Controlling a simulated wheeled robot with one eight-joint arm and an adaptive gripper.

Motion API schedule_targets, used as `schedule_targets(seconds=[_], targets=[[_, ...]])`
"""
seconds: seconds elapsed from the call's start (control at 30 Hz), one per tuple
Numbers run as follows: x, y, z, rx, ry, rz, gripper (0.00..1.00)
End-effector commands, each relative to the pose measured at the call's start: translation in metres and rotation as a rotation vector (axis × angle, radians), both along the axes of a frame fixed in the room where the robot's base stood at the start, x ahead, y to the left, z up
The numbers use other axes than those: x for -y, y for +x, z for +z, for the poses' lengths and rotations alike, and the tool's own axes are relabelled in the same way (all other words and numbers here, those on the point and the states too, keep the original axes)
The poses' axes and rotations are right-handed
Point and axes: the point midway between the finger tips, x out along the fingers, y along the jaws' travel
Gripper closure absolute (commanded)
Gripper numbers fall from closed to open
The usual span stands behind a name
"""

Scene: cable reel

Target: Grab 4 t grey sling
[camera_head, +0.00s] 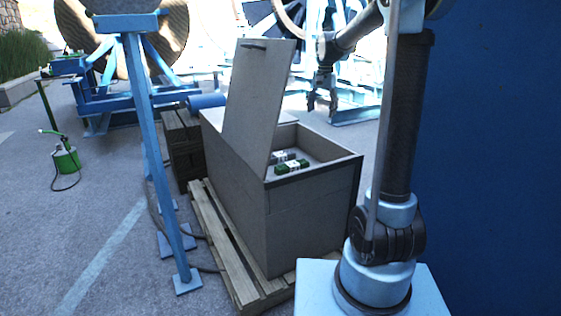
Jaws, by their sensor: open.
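A grey box (315,218) stands on a wooden pallet, with its lid (262,100) raised on the left part. Inside its open right part lie two folded bundles with white labels. One is a grey bundle (280,158), which I take to be the grey sling; its label is too small to read. The two lie close together. My gripper (321,106) hangs in the air above and beyond the box's far right part, pointing down. It is open and apart from both bundles.
The raised lid stands left of my gripper. A blue post (152,140) stands left of the box. The wooden pallet (228,262) sticks out below. A green sprayer (66,160) stands far left. Blue reel frames fill the back. A blue wall (490,150) closes the right side.

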Motion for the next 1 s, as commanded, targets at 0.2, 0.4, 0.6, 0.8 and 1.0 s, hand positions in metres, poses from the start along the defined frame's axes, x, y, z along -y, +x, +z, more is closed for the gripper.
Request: schedule_targets(seconds=[0.2, 0.4, 0.6, 0.8, 1.0], targets=[[-0.034, 0.065, -0.016, -0.018, 0.005, -0.076, 0.28], [-0.067, 0.119, -0.039, -0.033, 0.007, -0.148, 0.28], [-0.102, 0.167, -0.07, -0.05, 0.008, -0.221, 0.28], [-0.137, 0.21, -0.11, -0.064, 0.007, -0.296, 0.28], [-0.17, 0.242, -0.15, -0.077, 0.004, -0.361, 0.28]])
